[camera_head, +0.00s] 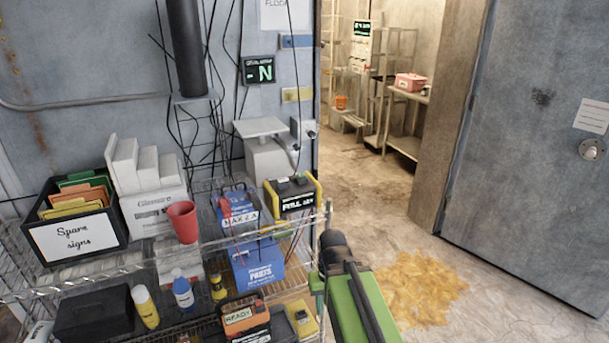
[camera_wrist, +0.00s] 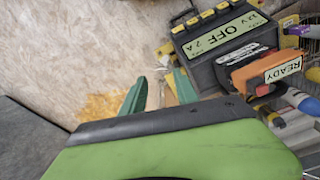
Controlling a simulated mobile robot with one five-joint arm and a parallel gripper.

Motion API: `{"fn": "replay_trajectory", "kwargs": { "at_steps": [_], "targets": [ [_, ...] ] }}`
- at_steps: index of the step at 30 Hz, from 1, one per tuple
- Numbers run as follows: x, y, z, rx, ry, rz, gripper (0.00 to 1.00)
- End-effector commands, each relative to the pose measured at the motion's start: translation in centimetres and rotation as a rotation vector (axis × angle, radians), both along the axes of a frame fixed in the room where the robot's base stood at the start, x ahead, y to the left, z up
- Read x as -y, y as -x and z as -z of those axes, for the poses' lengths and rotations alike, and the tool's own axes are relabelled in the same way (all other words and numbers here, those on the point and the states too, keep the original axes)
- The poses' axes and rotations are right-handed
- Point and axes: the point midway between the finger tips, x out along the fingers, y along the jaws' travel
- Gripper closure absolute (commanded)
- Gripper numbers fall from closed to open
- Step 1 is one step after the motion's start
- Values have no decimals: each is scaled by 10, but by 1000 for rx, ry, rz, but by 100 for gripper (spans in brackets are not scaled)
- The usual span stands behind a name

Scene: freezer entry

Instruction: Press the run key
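A dark box with a yellow-green display reading "OFF", "2A" and "12V" (camera_wrist: 222,42) is at the upper right of the wrist view. A row of yellow keys (camera_wrist: 207,17) runs along its edge. I cannot read which one is the run key. In the head view, a box with yellow keys (camera_head: 301,318) sits at the bottom, on the lower rack shelf. The fingertips cannot be made out in the head view.
An orange "READY" battery (camera_wrist: 268,72) is beside the display box; it also shows in the head view (camera_head: 243,318). A blue parts box (camera_head: 257,264), bottles (camera_head: 183,293) and a red cup (camera_head: 183,221) crowd the wire rack. Floor with a yellow patch (camera_head: 418,288) is clear at right.

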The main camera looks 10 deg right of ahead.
Motion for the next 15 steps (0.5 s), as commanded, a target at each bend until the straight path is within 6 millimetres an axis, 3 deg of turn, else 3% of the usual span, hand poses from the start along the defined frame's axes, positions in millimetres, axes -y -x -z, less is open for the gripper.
{"fn": "replay_trajectory", "kwargs": {
  "at_steps": [3,11,15],
  "targets": [
    [0,0,0,0,0,0,65],
    [0,0,0,0,0,0,99],
    [0,0,0,0,0,0,100]
  ]
}}
